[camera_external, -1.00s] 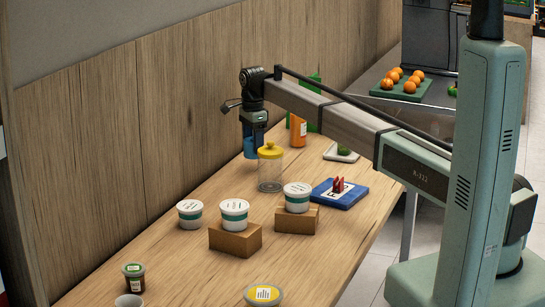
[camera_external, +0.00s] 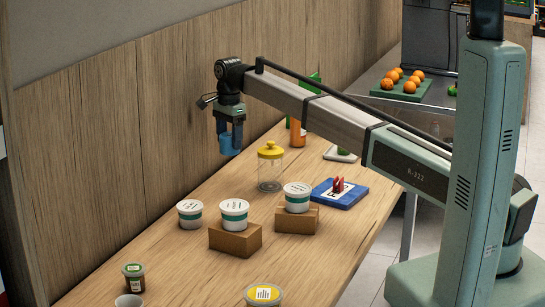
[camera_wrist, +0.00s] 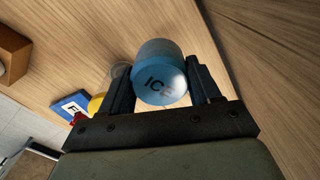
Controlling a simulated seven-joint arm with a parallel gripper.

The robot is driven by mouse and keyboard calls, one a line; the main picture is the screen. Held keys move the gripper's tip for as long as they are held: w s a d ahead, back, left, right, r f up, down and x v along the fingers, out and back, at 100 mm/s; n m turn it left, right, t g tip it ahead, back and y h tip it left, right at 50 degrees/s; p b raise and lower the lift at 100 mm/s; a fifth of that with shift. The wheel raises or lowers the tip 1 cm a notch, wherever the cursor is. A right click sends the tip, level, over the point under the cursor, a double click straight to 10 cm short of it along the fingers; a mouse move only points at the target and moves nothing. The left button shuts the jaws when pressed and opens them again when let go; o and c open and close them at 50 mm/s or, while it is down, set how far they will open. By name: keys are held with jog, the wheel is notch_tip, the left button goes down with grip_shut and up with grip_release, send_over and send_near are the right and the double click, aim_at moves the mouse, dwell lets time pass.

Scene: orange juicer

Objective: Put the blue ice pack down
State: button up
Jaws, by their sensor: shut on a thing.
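The blue ice pack (camera_external: 229,146) is a short blue cylinder. The wrist view shows its lettering, which appears to read "ICE" (camera_wrist: 160,82). My gripper (camera_external: 231,134) is shut on it, with one finger on either side, and holds it up in the air near the wooden wall. In the external view the pack appears against the wall, above the back edge of the wooden table (camera_external: 160,270). Its far side is hidden.
A glass jar with a yellow lid (camera_external: 270,152) stands right of the pack. White tubs (camera_external: 190,214) stand nearby, some on brown blocks (camera_external: 236,239). A flat blue box (camera_external: 340,195) and orange bottle (camera_external: 298,132) stand further right.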

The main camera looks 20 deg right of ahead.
jog(key=s+a+n, duration=0.2)
jog(key=s+a, duration=0.3)
jog(key=s, duration=0.2)
jog(key=s+a+n, duration=0.2)
jog(key=s+a, duration=0.4)
jog(key=s, duration=0.1)
jog(key=s+a+n, duration=0.2)
jog(key=s+a, duration=0.3)
jog(key=s, duration=0.1)
jog(key=shift+s+a+r, duration=0.1)
jog(key=shift+s+a, duration=0.1)
jog(key=shift+s, duration=0.2)
jog(key=s+a+f+n, duration=0.1)
jog(key=s+a+n, duration=0.3)
jog(key=s, duration=0.9)
jog(key=s+a+n, duration=0.4)
jog(key=s+a, duration=0.1)
jog(key=s, duration=0.9)
jog(key=shift+w+f, duration=0.15)
jog(key=shift+f, duration=4.45)
jog(key=shift+f, duration=0.1)
jog(key=o, duration=1.2)
jog(key=shift+c, duration=0.2)
notch_tip(320, 180, up, 12)
